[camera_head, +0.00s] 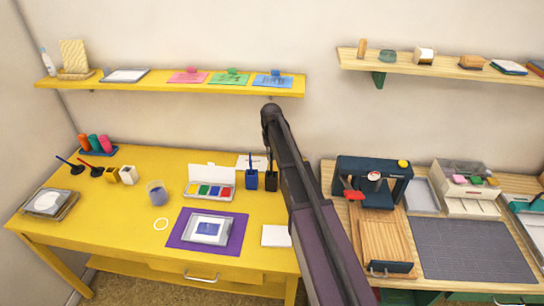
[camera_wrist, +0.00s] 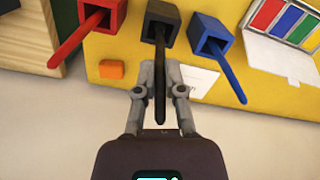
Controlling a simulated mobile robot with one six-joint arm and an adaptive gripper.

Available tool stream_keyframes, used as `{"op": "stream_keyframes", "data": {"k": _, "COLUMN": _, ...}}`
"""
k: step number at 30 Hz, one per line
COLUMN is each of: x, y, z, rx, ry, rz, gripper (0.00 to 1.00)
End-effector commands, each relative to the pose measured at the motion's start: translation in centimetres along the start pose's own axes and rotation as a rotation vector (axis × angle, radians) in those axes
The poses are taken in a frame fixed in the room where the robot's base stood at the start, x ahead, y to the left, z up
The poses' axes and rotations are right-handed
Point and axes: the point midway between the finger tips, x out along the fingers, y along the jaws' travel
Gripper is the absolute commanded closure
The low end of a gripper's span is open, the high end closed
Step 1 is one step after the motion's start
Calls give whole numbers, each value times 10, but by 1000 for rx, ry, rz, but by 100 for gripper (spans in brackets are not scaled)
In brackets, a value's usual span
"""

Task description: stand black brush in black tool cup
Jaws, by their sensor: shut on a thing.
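The black tool cup (camera_wrist: 161,13) is a square, open-topped holder at the top middle of the wrist view. It also shows in the head view (camera_head: 271,182), just left of my arm. The black brush (camera_wrist: 160,98) is a thin dark stick whose far end is inside the black cup's opening. In the head view its upper part (camera_head: 270,161) rises from the cup. My gripper (camera_wrist: 160,69) is shut on the brush, one finger on each side of its shaft, just outside the cup. The brush's lower tip is hidden inside the cup. My arm hides the gripper in the head view.
A blue cup (camera_head: 251,182) with a blue brush stands close beside the black one. A red cup (camera_wrist: 99,13) with a red brush is on its other side. An orange block (camera_wrist: 112,69) and white paper (camera_wrist: 197,81) lie nearby. A paint set (camera_head: 210,190) stands left.

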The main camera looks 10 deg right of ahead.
Motion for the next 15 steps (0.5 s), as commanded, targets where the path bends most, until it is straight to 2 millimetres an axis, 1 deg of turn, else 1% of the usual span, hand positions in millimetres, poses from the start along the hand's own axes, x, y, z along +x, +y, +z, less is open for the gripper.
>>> {"op": "stream_keyframes", "data": {"k": 1, "x": 0, "y": 0, "z": 0, "rx": 0, "ry": 0, "rz": 0, "gripper": 100}}
{"op": "stream_keyframes", "data": {"k": 2, "x": 0, "y": 0, "z": 0, "rx": 0, "ry": 0, "rz": 0, "gripper": 81}}
{"op": "stream_keyframes", "data": {"k": 3, "x": 0, "y": 0, "z": 0, "rx": 0, "ry": 0, "rz": 0, "gripper": 70}}
{"op": "stream_keyframes", "data": {"k": 5, "x": 0, "y": 0, "z": 0, "rx": 0, "ry": 0, "rz": 0, "gripper": 52}}
{"op": "stream_keyframes", "data": {"k": 6, "x": 0, "y": 0, "z": 0, "rx": 0, "ry": 0, "rz": 0, "gripper": 47}}
{"op": "stream_keyframes", "data": {"k": 15, "x": 0, "y": 0, "z": 0, "rx": 0, "ry": 0, "rz": 0, "gripper": 47}}
